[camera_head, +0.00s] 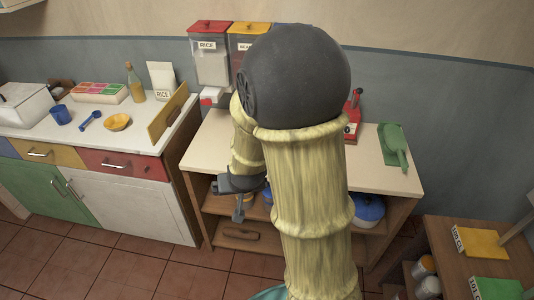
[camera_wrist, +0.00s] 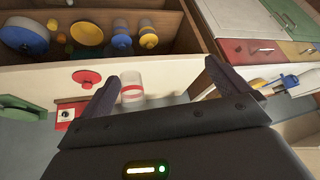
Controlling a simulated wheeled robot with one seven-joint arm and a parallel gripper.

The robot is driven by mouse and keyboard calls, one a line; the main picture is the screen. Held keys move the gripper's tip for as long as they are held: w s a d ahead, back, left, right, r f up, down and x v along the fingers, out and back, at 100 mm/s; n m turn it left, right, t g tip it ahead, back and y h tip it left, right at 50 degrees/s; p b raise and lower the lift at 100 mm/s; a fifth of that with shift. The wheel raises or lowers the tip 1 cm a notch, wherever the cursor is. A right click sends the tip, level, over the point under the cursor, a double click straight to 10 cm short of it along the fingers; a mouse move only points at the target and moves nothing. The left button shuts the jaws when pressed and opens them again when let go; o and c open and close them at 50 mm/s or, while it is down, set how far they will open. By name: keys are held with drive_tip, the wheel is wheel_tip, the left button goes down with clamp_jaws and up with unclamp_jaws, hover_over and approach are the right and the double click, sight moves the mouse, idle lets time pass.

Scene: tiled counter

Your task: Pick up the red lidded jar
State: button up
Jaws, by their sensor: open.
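In the wrist view a clear, pale cylinder with a red band, likely the red lidded jar (camera_wrist: 132,80), is on the white counter. It shows between my open fingers, nearer the left one, and apart from them as far as I can see. My gripper (camera_wrist: 160,76) is open and empty. In the head view my gripper (camera_head: 239,208) hangs in front of the counter's front edge, left of my arm. The jar does not show there; my arm covers the middle of the counter.
A counter (camera_head: 210,150) has shelves below with a blue pot (camera_head: 368,210). A red scale (camera_head: 352,120) and green scoop (camera_head: 394,142) stand right of my arm. Rice dispenser (camera_head: 210,60) hangs on the wall. A wooden board (camera_head: 167,117) stands on the left counter's edge.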

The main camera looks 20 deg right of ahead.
drive_tip(key=w+d+f+m+t+h+b, duration=0.3)
drive_tip(key=w+d+f+m+t+h, duration=0.1)
drive_tip(key=w+d+f+t+h, duration=0.4)
drive_tip(key=w+d+f+h, duration=0.2)
drive_tip(key=w, duration=0.2)
drive_tip(key=shift+w+d+m+h, duration=0.3)
drive_tip(key=shift+d+m, duration=0.05)
drive_tip(key=shift+m, duration=0.05)
drive_tip(key=p+x, duration=0.3)
drive_tip(key=x, duration=0.9)
drive_tip(key=shift+w+d, duration=0.1)
drive_tip(key=shift+d, duration=0.05)
